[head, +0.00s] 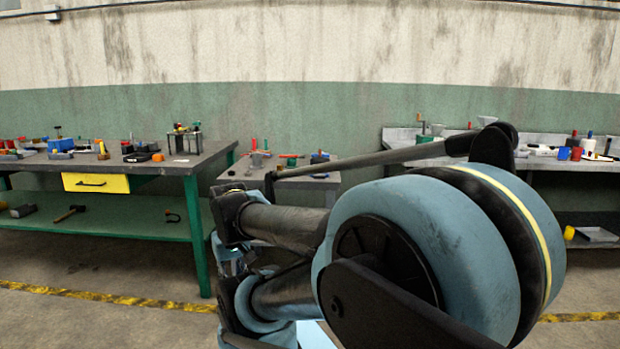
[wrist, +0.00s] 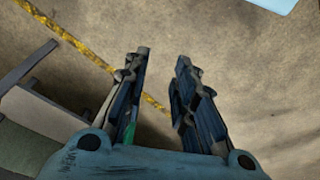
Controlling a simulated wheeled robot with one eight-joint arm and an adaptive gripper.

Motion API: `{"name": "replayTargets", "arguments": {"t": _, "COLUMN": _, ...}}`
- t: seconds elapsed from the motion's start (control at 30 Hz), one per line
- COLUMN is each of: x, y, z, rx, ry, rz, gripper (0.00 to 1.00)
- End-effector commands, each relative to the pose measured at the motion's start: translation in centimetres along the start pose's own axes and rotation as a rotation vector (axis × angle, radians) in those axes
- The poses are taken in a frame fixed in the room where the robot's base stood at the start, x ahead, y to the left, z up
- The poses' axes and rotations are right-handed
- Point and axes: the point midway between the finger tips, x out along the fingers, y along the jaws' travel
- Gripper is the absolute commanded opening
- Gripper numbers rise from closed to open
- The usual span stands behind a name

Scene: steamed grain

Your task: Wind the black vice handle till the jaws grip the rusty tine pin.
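My gripper (wrist: 162,58) shows in the wrist view with its two dark fingers apart and nothing between them. It hangs over bare floor, away from any vice. In the head view my own arm fills the centre and right, and I cannot make out the gripper there. Small blue vice-like tools stand on the left bench (head: 61,145) and the middle table (head: 319,158). A green one (head: 430,136) stands on the right bench. All are too small to tell which has the black handle. I cannot make out the rusty tine pin.
The left workbench (head: 192,168) has a yellow drawer (head: 96,182) and green legs. The low middle table (head: 235,172) is partly hidden by my arm. A grey right bench (head: 545,164) stands by the wall. Open floor (head: 110,328) with a yellow line lies in front.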

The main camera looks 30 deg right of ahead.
Motion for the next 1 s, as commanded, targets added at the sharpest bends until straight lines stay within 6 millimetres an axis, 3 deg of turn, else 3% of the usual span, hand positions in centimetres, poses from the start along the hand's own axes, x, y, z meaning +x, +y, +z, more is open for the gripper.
{"name": "replayTargets", "arguments": {"t": 0.53, "x": -0.7, "y": 0.7, "z": 0.0, "rx": 0.004, "ry": 0.024, "rz": 0.023, "gripper": 0.25}}
{"name": "replayTargets", "arguments": {"t": 0.67, "x": -1.0, "y": 2.9, "z": -2.3, "rx": 0.007, "ry": 0.056, "rz": 0.092, "gripper": 0.25}}
{"name": "replayTargets", "arguments": {"t": 1.0, "x": -2.6, "y": 11.5, "z": -11.0, "rx": 0.004, "ry": 0.179, "rz": 0.375, "gripper": 0.25}}
